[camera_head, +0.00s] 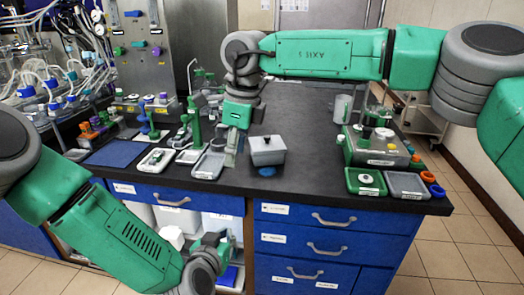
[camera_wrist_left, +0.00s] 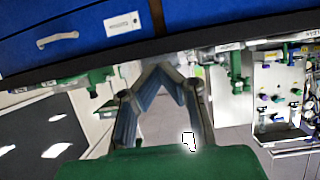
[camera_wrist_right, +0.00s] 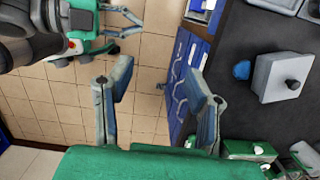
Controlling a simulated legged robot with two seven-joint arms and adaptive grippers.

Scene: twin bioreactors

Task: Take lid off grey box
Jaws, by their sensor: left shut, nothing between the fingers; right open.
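The grey box (camera_head: 268,157) stands on the black bench top with its lid (camera_head: 266,143) on, a small dark knob in the middle. Box and lid also show at the right of the right wrist view, where the lid (camera_wrist_right: 277,71) is seen from above. My right gripper (camera_head: 232,158) is open and empty, just left of the box in the head view, apart from the lid. Its two fingers (camera_wrist_right: 158,80) stand apart in the right wrist view. My left gripper (camera_wrist_left: 161,68) is shut and empty, its fingertips meeting; in the head view it is low, in front of the drawers.
A blue patch (camera_head: 267,171) lies on the bench in front of the box. A green-based device (camera_head: 376,150) and trays stand at the right. Bare bench (camera_head: 310,170) lies right of the box.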

